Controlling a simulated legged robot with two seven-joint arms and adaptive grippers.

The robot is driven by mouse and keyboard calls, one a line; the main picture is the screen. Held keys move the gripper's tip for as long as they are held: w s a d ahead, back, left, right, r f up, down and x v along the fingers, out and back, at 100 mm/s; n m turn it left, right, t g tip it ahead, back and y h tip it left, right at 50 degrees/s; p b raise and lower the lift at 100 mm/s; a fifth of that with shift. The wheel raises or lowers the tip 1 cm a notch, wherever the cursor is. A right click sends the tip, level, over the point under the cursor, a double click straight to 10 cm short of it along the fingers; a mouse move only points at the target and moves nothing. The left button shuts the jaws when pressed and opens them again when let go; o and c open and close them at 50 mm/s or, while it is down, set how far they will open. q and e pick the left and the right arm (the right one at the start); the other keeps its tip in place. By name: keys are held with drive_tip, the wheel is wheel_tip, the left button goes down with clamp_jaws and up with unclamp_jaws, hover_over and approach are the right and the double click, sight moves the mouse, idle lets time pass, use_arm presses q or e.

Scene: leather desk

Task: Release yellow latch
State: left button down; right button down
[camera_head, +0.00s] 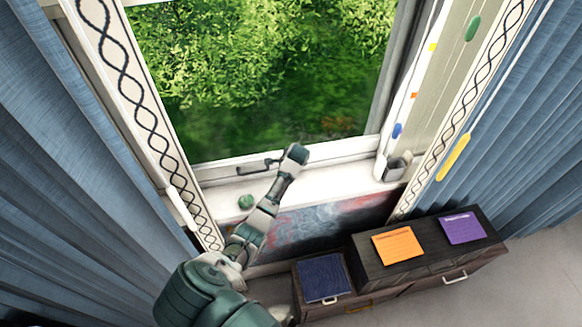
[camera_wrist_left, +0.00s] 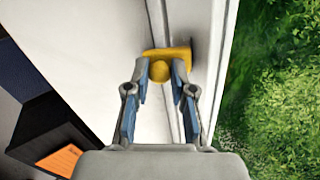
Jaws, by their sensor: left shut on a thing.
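The yellow latch (camera_wrist_left: 180,54) shows in the left wrist view, on the white window frame at the edge of the glass. It has a flat bar and a rounded knob facing me. My left gripper (camera_wrist_left: 160,70) has its two blue-padded fingers on either side of the knob and is shut on it. In the head view my left arm reaches from the lower left to the lower window frame (camera_head: 335,149). I cannot make out the yellow latch there. My right gripper is in neither view.
A dark drawer unit with an orange note (camera_head: 397,245) and a purple note (camera_head: 462,227) stands at the lower right. A blue-topped box (camera_head: 324,277) is beside it. A small grey cup (camera_head: 398,166) stands on the sill's right end. Blue curtains (camera_head: 60,130) hang at both sides.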

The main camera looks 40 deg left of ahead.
use_arm(q)
drive_tip(key=shift+w+a+r+g+h, duration=0.15)
drive_tip(key=shift+a+r+g+h, duration=0.15)
drive_tip(key=shift+r+h, duration=0.15)
drive_tip(key=shift+a+r+g+h, duration=0.1)
drive_tip(key=shift+r+g+h, duration=0.15)
drive_tip(key=shift+g, duration=0.05)
drive_tip(key=shift+w+a+r+g+h, duration=0.1)
drive_tip(key=shift+w+r+g+h, duration=0.1)
drive_tip(key=shift+g+h, duration=0.15)
drive_tip(key=shift+w+a+r+g+h+b, duration=0.1)
drive_tip(key=shift+a+r+g+h+b, duration=0.05)
drive_tip(key=shift+g+h+b, duration=0.35)
drive_tip(key=shift+w+a+r+g+h+b, duration=0.15)
drive_tip(key=shift+g+h+b, duration=0.2)
drive_tip(key=shift+h+b, duration=0.2)
drive_tip(key=shift+h, duration=0.3)
drive_tip(key=c, duration=1.1)
unclamp_jaws()
drive_tip(key=shift+o, duration=0.6)
drive_tip(key=shift+a+f, duration=0.1)
drive_tip(key=shift+a, duration=0.05)
